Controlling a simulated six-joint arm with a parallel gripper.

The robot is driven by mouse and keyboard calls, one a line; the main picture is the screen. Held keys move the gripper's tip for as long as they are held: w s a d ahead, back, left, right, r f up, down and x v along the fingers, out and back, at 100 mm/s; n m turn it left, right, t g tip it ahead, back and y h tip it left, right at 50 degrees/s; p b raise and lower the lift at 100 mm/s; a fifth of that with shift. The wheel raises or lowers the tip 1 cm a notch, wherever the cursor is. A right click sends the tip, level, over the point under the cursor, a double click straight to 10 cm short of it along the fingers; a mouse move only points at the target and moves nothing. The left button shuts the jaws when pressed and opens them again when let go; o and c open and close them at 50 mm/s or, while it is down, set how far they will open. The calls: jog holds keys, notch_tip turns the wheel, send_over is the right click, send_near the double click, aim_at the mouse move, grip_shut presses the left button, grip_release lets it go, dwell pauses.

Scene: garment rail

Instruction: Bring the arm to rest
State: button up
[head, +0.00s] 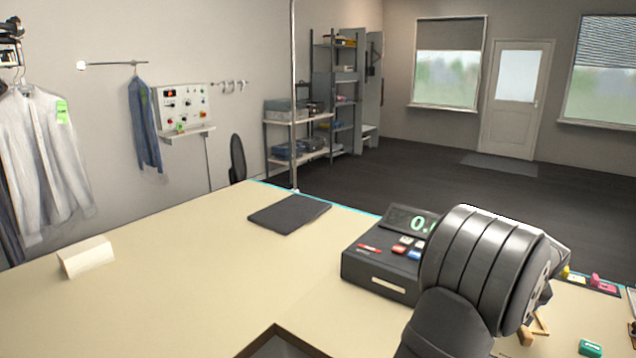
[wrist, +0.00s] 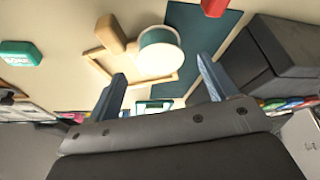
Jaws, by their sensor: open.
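My gripper (wrist: 160,68) shows in the wrist view with its two blue-grey fingers spread apart and nothing between them. Beyond the fingers are a white round-topped object (wrist: 158,58) and a light wooden piece (wrist: 110,34), both at a wooden frame (wrist: 97,67) on the counter. In the head view my arm crosses the lower right and covers part of the counter; my fingers do not show there.
The cream counter (head: 190,280) carries a black till (head: 380,270), a dark mat (head: 289,214) and a white folded card (head: 86,257). A green box (wrist: 18,53) lies left in the wrist view. Shirts (head: 42,155) hang at left. The counter's middle is clear.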

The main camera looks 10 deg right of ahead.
jog(key=x, duration=0.5)
jog(key=shift+f, duration=0.3)
jog(key=v, duration=0.3)
jog(key=w+v, duration=0.1)
jog(key=v, duration=0.1)
jog(key=shift+s+d+r, duration=0.1)
jog(key=shift+d+r, duration=0.25)
jog(key=shift+d, duration=0.1)
jog(key=s+r, duration=1)
jog(key=r, duration=0.2)
jog(key=w+a+n+y, duration=0.1)
jog(key=w+a, duration=0.2)
jog(key=w, duration=0.3)
jog(key=w+a+n, duration=0.2)
jog(key=w+a, duration=0.1)
jog(key=w, duration=0.4)
jog(key=w+a+n+y, duration=0.1)
jog(key=w+a, duration=0.3)
jog(key=w, duration=0.2)
jog(key=w+a+n+y, duration=0.1)
jog(key=w+a+n, duration=0.3)
jog(key=w+a, duration=1.2)
jog(key=shift+a, duration=1.1)
jog(key=shift+r, duration=0.1)
